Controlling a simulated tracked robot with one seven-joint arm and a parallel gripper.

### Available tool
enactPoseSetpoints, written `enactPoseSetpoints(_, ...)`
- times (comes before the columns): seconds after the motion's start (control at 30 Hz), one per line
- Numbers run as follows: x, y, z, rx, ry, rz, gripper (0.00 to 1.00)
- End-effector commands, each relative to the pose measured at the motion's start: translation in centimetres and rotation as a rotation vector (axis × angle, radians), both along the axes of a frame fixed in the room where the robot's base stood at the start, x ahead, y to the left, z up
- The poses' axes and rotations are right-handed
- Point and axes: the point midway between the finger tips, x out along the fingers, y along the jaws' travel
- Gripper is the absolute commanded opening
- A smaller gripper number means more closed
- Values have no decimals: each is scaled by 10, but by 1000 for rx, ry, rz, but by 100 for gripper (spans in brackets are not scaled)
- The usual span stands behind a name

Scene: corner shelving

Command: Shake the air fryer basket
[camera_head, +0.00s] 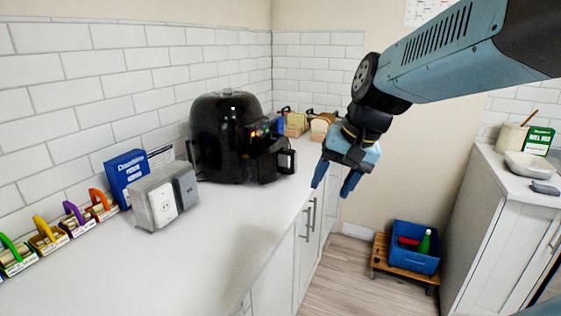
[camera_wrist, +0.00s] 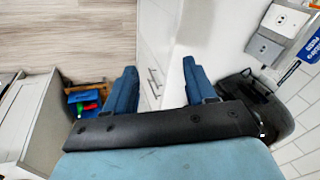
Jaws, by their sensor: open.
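The black air fryer (camera_head: 222,135) stands on the white counter against the tiled wall in the head view. Its basket (camera_head: 268,163) sticks out on the right side, with the handle (camera_head: 287,161) facing right; how far it is pulled out is hard to tell. My gripper (camera_head: 334,184) is open and empty, to the right of the handle and apart from it, near the counter's front edge. In the wrist view, my gripper (camera_wrist: 158,80) shows its two blue fingers spread, with part of the black air fryer (camera_wrist: 268,108) to their right.
A grey-white socket box (camera_head: 162,198), a blue box (camera_head: 125,175) and several small crates with coloured handles stand left of the fryer. Small bread-like items (camera_head: 320,125) stand behind it. A blue crate (camera_head: 415,248) sits on a low wooden stand. The counter's front is clear.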

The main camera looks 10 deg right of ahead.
Motion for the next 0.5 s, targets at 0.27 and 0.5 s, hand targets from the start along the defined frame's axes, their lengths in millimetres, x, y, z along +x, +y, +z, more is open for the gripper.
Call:
enactPoseSetpoints(0.27, 60, 14, -15, 298, 220, -220, 55)
enactPoseSetpoints(0.5, 119, 16, -29, 561, 390, -411, 55)
